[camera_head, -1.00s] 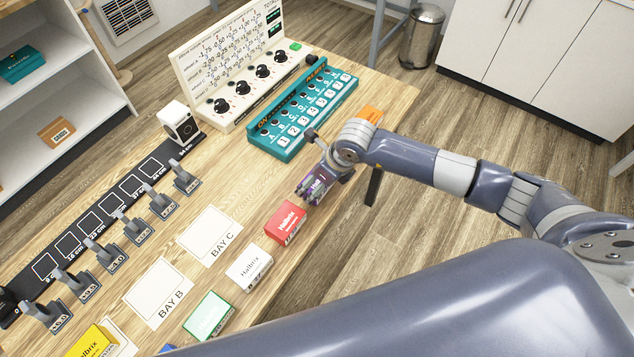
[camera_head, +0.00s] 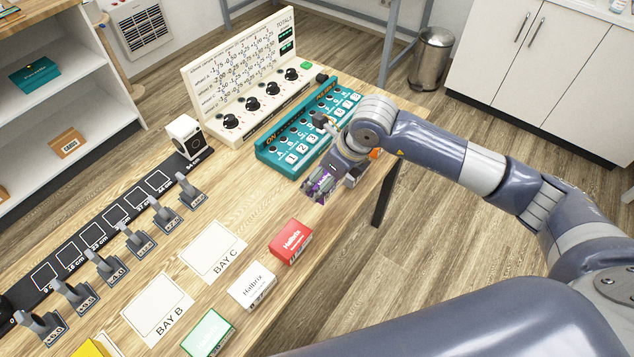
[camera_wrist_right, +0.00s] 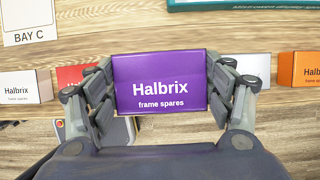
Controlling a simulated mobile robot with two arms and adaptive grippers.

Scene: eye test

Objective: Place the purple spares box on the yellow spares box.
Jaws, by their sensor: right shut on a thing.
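The purple spares box (camera_head: 321,183) is between the fingers of my right gripper (camera_head: 318,188), which is shut on it. In the right wrist view the purple box (camera_wrist_right: 160,85) shows its label face between both fingers (camera_wrist_right: 160,100). It looks raised above the table, but its exact height is hard to tell. The yellow spares box (camera_head: 92,349) is at the bottom left edge of the head view, partly cut off. It is far from the right gripper. My left gripper is not in view.
A red box (camera_head: 290,241), a white box (camera_head: 252,285) and a green box (camera_head: 208,333) stand along the table's front edge. An orange box (camera_wrist_right: 303,70) shows in the wrist view. A teal button panel (camera_head: 300,140) lies behind the gripper. Bay cards (camera_head: 213,247) lie flat.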

